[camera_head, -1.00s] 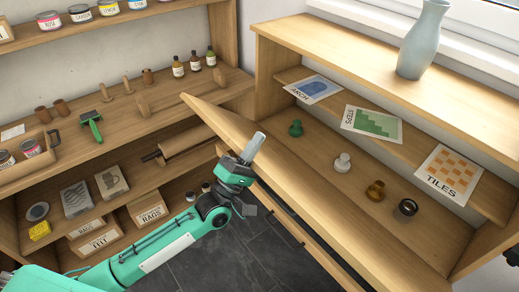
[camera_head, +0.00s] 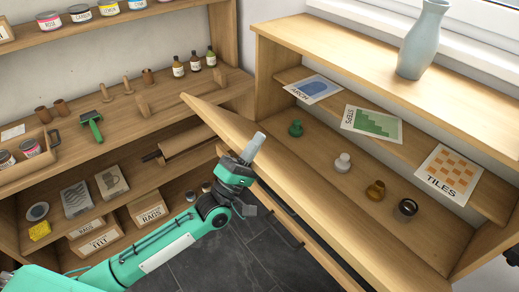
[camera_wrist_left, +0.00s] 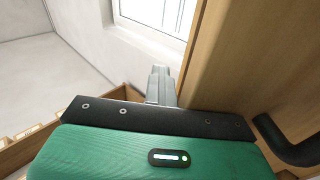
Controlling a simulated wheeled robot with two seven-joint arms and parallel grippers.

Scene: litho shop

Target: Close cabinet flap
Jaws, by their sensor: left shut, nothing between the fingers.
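The cabinet flap (camera_head: 300,195) is a long wooden panel hinged along the lower front of the right cabinet (camera_head: 350,55). It stands tilted outward, so the cabinet front is open. My left gripper (camera_head: 256,143) is shut and empty, its grey fingers at the outer side of the flap near its upper left part. In the left wrist view the fingers (camera_wrist_left: 160,85) point up beside the flap's wooden face (camera_wrist_left: 235,60), with a dark handle (camera_wrist_left: 290,145) at the right. I cannot tell whether the fingers touch the flap.
Inside the cabinet lie prints such as the tiles print (camera_head: 449,174), with a green knob (camera_head: 296,128) and several other small items below. A blue vase (camera_head: 422,40) stands on top. Wooden shelves (camera_head: 110,140) with tools fill the left. Dark floor (camera_head: 235,258) is clear below.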

